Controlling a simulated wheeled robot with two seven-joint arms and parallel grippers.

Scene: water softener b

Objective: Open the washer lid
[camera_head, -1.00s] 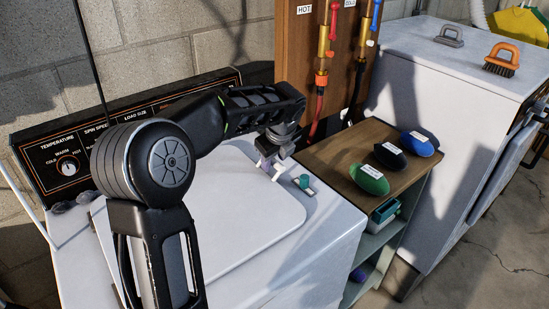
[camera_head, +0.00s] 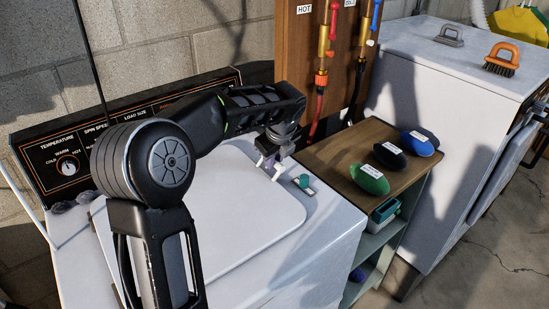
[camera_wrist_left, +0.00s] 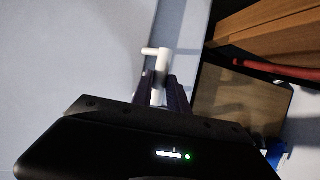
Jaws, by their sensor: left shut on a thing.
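The white washer lid (camera_head: 235,215) lies flat on top of the washer (camera_head: 318,268) in the head view. My left arm reaches across it from the left. My left gripper (camera_head: 269,168) is low at the lid's back right edge. In the left wrist view, the dark fingers (camera_wrist_left: 160,92) are shut around a small white handle-like piece (camera_wrist_left: 163,60). Its short arm points left above the fingertips. The lid's edge runs beside it. My arm hides part of the lid, and my right gripper is out of view.
A small teal and white item (camera_head: 303,183) lies on the washer top just right of the gripper. Hoses and valves (camera_head: 322,80) rise behind. The control panel (camera_head: 70,160) is at the back left.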

